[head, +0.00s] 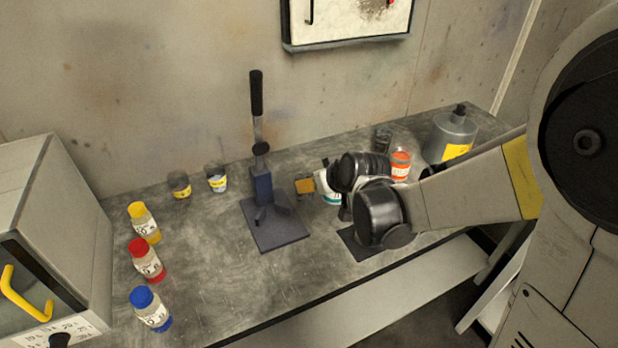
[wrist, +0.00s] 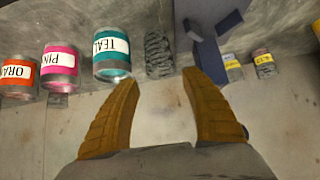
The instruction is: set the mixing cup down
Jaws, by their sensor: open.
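My gripper (wrist: 158,82) is open, its two orange ribbed fingers apart with nothing between their tips. In the head view one orange finger pad shows right of the lever press. A grey, ribbed, see-through-looking object (wrist: 158,54) stands on the bench just beyond the fingertips, between the teal jar and the press; I cannot tell for sure that it is the mixing cup. My gripper hides that spot in the head view. Two small cups with yellow labels, one dark (head: 179,185) and one pale (head: 216,178), stand left of the press.
The lever press (head: 272,215) stands mid-bench. Teal (wrist: 112,57), pink (wrist: 61,65) and orange (wrist: 19,74) jars stand in a row. A grey can (head: 450,136) is at the back right. Yellow-, red- and blue-capped bottles (head: 148,260) line the left. The front middle bench is clear.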

